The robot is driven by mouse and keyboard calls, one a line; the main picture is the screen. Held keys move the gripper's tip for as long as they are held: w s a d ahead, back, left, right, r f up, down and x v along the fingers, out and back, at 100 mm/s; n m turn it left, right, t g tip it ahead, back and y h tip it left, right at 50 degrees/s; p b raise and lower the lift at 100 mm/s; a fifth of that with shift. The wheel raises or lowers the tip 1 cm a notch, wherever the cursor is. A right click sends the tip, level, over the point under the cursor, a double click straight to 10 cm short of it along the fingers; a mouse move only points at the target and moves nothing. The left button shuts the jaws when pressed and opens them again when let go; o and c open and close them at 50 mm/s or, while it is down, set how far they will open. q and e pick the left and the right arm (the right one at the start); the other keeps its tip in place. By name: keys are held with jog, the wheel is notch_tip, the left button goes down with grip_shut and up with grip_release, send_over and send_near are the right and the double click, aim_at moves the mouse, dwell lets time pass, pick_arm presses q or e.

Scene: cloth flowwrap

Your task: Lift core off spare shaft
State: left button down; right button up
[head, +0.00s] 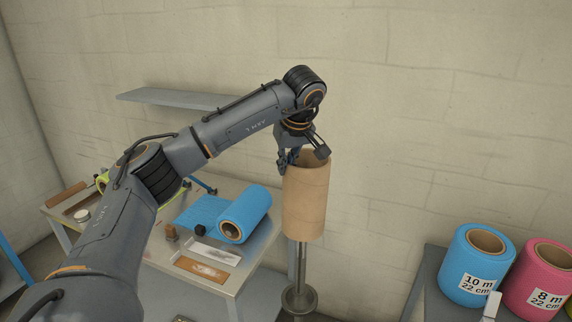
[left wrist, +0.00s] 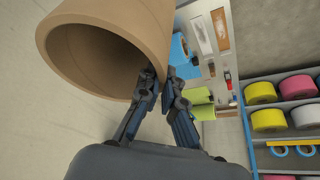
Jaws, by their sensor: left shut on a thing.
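The core (head: 305,198) is a brown cardboard tube, upright around the upper part of the spare shaft in the head view. The shaft (head: 300,262) is a thin grey metal post, and its lower part shows below the core down to a round base. My left gripper (head: 297,160) is at the core's top rim, shut on the wall. In the left wrist view the core (left wrist: 95,45) shows its open end, with one finger of my left gripper (left wrist: 162,85) inside the rim and one outside. Whether the shaft's top is still inside the core is hidden. My right gripper is not in view.
A metal table (head: 255,240) with a blue roll (head: 245,212) stands left of the shaft. A shelf at the right holds a blue roll (head: 470,270) and a pink roll (head: 540,280). A wall shelf (head: 180,98) is behind my arm.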

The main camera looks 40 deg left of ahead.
pick_arm(q)
jog(key=shift+r, duration=0.1)
jog(key=shift+w+r+p, duration=0.1)
jog(key=shift+r+p, duration=0.55)
jog(key=shift+p, duration=0.1)
notch_tip(320, 180, up, 7)
jog(key=p, duration=0.6)
jog(key=shift+f, duration=0.3)
